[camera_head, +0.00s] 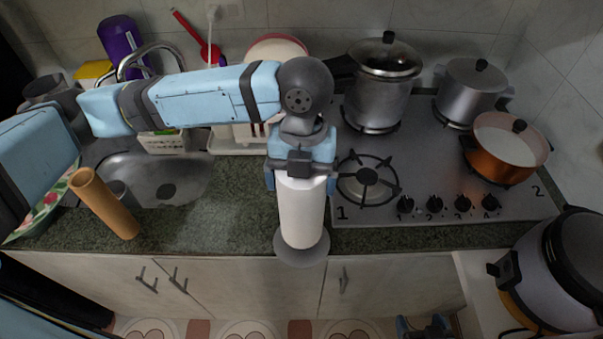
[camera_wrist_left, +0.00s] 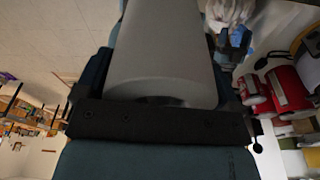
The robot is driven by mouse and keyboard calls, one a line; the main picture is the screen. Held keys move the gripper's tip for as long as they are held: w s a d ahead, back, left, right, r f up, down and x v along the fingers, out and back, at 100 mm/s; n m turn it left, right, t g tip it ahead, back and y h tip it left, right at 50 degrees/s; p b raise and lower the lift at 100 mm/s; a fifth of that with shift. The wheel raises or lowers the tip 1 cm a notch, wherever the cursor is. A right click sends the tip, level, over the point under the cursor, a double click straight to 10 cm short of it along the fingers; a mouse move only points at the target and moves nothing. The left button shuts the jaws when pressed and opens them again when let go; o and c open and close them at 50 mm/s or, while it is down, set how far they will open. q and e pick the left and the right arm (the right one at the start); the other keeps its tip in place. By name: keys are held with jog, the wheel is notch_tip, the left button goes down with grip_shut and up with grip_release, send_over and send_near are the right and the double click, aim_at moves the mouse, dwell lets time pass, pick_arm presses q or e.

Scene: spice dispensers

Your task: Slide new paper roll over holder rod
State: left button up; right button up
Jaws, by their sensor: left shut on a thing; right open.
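The white paper roll (camera_head: 302,212) stands roughly upright at the counter's front edge. My left gripper (camera_head: 301,178) is shut on its upper end from above. The roll also fills the middle of the left wrist view (camera_wrist_left: 165,55), between the fingers (camera_wrist_left: 162,85). The holder's round grey base (camera_head: 301,256) shows around the roll's lower end. The holder rod is hidden, and I cannot tell whether the roll touches the base. My right gripper (camera_head: 425,328) is partly in view at the bottom edge, open and away from the roll.
A brown cardboard tube (camera_head: 106,205) leans near the sink (camera_head: 155,175). A gas stove (camera_head: 420,165) with several pots is right of the roll. A rice cooker (camera_head: 550,275) stands at the lower right. The dark counter (camera_head: 235,195) left of the roll is clear.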

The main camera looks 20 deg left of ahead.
pick_arm(q)
jog(key=shift+f+b, duration=0.3)
jog(key=shift+f, duration=0.55)
jog(key=o, duration=1)
jog(key=shift+c, duration=0.2)
jog(key=shift+r, duration=0.1)
notch_tip(320, 180, up, 14)
jog(key=w, duration=0.2)
jog(key=shift+a+f, duration=0.15)
jog(key=shift+f, duration=0.05)
